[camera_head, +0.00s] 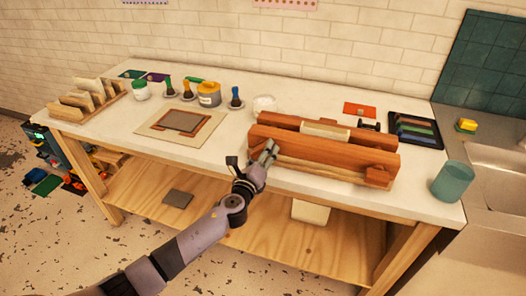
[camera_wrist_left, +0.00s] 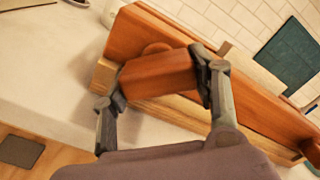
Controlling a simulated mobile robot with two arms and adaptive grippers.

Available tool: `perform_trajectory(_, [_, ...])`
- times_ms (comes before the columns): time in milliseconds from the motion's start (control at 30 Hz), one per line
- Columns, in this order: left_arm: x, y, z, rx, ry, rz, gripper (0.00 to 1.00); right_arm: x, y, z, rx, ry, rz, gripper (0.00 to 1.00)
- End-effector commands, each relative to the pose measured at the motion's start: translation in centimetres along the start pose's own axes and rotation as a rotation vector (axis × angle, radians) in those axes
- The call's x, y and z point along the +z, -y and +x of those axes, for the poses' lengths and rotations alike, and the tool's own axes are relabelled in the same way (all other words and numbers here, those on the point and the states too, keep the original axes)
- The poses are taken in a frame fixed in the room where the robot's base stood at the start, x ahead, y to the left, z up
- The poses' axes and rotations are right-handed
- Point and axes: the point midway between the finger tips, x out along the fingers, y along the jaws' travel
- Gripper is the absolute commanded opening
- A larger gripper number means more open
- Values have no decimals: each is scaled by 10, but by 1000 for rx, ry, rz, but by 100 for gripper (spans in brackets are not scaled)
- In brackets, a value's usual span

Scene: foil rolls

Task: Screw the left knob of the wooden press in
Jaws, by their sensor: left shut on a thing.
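The wooden press (camera_head: 330,152) stands near the front edge of the white table, toward its right end. It also shows in the left wrist view (camera_wrist_left: 150,35). Its left knob (camera_wrist_left: 158,76) is a reddish wooden block on the front of the press. My left gripper (camera_head: 266,155) is at the left end of the press. In the left wrist view my left gripper (camera_wrist_left: 158,84) has one finger on each side of the left knob and is shut on it. The right knob (camera_head: 378,175) shows at the press's right front. My right gripper is not in view.
A teal cup (camera_head: 453,181) stands at the table's right front corner. Jars and stamps (camera_head: 208,94) line the back. A framed board (camera_head: 180,124) lies left of the press, with bare tabletop between.

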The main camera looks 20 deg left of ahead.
Motion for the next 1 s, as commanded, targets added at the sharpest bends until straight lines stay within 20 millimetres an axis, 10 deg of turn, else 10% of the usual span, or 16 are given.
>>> perform_trajectory(1000, [-8, -8, -4, 1, -17, 541, 27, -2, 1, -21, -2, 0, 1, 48])
